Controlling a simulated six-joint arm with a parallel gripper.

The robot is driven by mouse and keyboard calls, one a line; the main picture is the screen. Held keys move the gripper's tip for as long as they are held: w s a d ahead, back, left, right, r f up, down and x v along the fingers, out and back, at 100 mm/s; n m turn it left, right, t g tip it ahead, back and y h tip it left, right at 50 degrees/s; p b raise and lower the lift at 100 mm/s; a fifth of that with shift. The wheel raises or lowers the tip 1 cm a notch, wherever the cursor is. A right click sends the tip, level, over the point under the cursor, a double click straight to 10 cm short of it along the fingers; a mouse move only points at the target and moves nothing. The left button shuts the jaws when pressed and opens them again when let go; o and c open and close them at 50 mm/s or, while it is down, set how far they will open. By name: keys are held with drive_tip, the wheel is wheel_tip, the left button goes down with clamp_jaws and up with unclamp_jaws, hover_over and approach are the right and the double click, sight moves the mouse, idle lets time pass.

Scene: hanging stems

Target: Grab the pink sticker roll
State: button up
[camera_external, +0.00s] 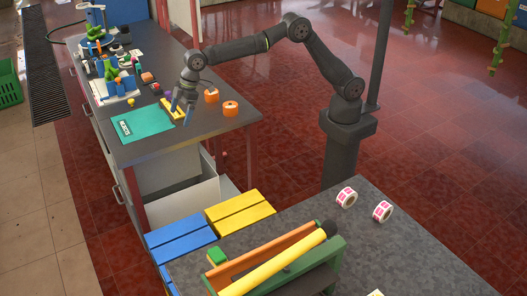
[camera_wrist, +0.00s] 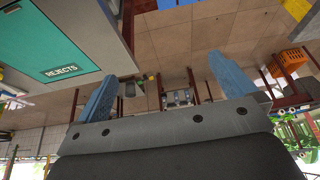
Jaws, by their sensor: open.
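Two white rolls with pink stickers lie on the dark grey table at the front right of the external view. The left pink sticker roll (camera_external: 346,197) is a little farther back than the right pink sticker roll (camera_external: 382,212). My gripper (camera_external: 181,112) is over the other bench, far to the left of both rolls, pointing down beside a yellow block (camera_external: 170,106). In the wrist view my gripper (camera_wrist: 166,88) shows two blue fingers spread wide with nothing between them. No pink roll can be made out in the wrist view.
A teal REJECTS mat (camera_external: 142,123) lies by my gripper; it also shows in the wrist view (camera_wrist: 60,35). Two orange rolls (camera_external: 230,108) (camera_external: 211,96) stand on that bench. A green rack with a yellow tube (camera_external: 275,266) stands left of the pink rolls. The table around them is clear.

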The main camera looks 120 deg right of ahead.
drive_tip(key=shift+c, duration=1)
